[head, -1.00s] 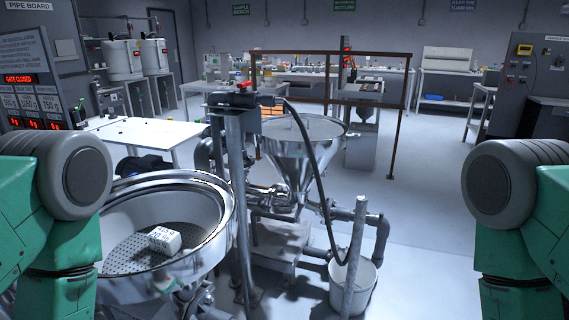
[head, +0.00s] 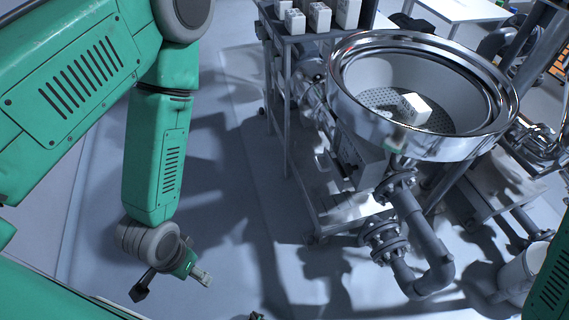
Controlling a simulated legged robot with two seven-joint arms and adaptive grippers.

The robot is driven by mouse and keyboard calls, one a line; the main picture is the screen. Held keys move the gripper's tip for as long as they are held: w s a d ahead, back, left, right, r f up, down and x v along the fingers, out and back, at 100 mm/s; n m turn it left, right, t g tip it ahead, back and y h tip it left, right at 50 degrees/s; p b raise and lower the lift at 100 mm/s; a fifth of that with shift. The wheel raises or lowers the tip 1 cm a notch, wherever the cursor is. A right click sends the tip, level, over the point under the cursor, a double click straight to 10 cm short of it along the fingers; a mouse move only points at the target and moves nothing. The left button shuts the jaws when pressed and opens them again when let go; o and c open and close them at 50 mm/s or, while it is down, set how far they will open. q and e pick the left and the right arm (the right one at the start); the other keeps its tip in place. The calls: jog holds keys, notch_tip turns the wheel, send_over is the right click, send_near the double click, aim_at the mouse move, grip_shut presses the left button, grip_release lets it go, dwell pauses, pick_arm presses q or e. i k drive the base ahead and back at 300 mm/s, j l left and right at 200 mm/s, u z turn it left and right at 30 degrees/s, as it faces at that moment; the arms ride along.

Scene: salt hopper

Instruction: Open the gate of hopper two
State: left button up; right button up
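A round steel hopper (head: 345,108) with a perforated plate inside stands at the upper right, with a white block (head: 416,107) in its bowl. No number shows on it, so I cannot tell if it is hopper two. A grey box-like fitting (head: 362,165) sits under its rim; I cannot tell whether this is the gate. Below are flanged grey pipes (head: 425,240). My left gripper (head: 172,286) hangs low at the lower left, open and empty, well apart from the hopper. My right arm shows only at the right edge; its gripper is out of view.
A metal frame stand (head: 284,105) with several white blocks (head: 320,16) on top stands left of and behind the hopper. A white bucket (head: 520,273) is at the lower right. A white table (head: 465,9) is at the back. The floor between my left arm and the stand is clear.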

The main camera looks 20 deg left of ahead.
aim_at(336, 170)
jog(key=u, duration=0.15)
jog(key=z, duration=0.95)
jog(key=i+j, duration=0.15)
jog(key=j, duration=0.2)
jog(key=i+j+z, duration=0.15)
jog(key=j, duration=0.2)
jog(key=i+j, duration=0.1)
jog(key=j, duration=0.25)
jog(key=i+j+z, duration=0.15)
jog(key=j, duration=0.6)
jog(key=i+z, duration=0.05)
